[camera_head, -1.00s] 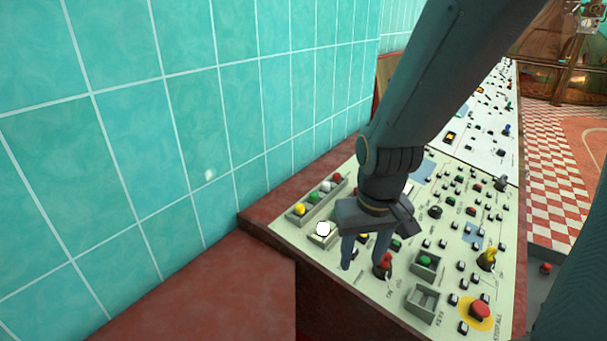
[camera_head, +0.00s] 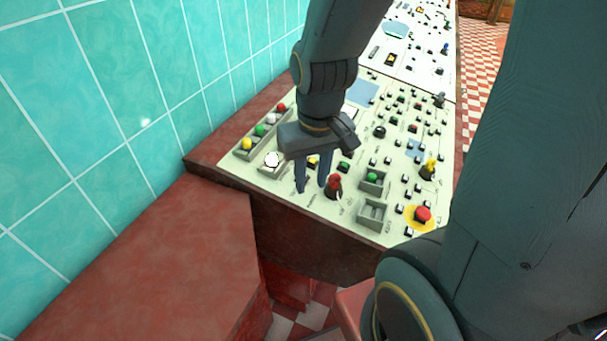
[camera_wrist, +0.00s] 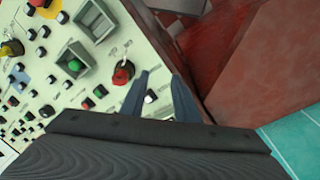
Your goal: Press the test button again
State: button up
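A cream control panel (camera_head: 408,228) holds many small buttons. I cannot read a label that marks the test button. A large white round button (camera_head: 272,160) sits in a raised box left of my gripper. My gripper (camera_head: 312,188) points down over the panel's near edge, with its two fingers apart and nothing between them. A red knob (camera_head: 335,181) stands just right of the fingers; it also shows in the wrist view (camera_wrist: 122,73), left of the fingertips (camera_wrist: 160,76). I cannot tell whether a finger touches the panel. My gripper's body hides part of the panel behind it.
A row of coloured knobs, with a yellow one (camera_head: 247,144) nearest, lies at the panel's left. A boxed green button (camera_head: 372,177), an empty grey box (camera_head: 372,214) and a red stop button (camera_head: 423,214) are to the right. A teal tiled wall (camera_head: 70,130) bounds the left.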

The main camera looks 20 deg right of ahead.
grip_shut()
dwell(1.4)
